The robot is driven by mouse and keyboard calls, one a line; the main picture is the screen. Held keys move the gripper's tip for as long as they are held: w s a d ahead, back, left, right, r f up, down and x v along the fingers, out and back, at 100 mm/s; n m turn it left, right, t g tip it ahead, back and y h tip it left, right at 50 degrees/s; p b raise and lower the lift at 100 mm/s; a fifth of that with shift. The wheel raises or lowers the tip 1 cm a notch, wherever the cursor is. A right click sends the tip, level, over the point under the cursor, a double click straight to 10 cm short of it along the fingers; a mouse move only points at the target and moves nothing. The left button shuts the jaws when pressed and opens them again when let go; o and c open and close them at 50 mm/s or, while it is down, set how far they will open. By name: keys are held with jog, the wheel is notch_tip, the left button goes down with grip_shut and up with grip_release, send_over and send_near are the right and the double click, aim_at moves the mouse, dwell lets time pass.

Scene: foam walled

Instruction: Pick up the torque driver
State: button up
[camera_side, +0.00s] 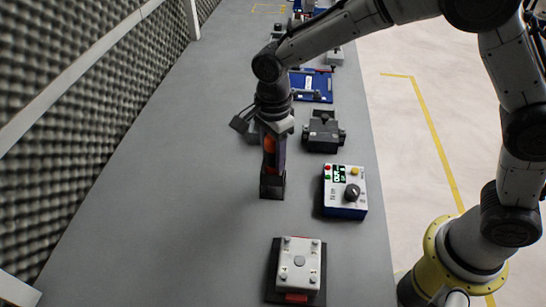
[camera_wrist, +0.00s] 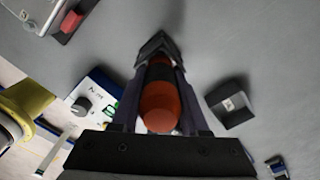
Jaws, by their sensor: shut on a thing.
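The torque driver (camera_side: 268,141) shows as an orange-red body between the fingers of my gripper (camera_side: 272,186) in the side view. In the wrist view the orange-red driver (camera_wrist: 160,105) lies lengthwise between the two dark fingers of my gripper (camera_wrist: 158,50), which are shut on it. The gripper points down over the grey bench. The driver's lower end is hidden by the fingertips, and I cannot tell whether it touches the bench.
A control box (camera_side: 345,191) with a green display and a black knob stands right of my gripper. A white fixture plate (camera_side: 297,268) is nearer the camera. A black device (camera_side: 323,133) sits behind the box. A foam wall (camera_side: 95,95) lines the left; bench between is clear.

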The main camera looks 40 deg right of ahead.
grip_shut()
jog(key=shift+r, duration=0.1)
jog(key=shift+r, duration=0.1)
notch_tip(320, 180, up, 19)
dwell(1.4)
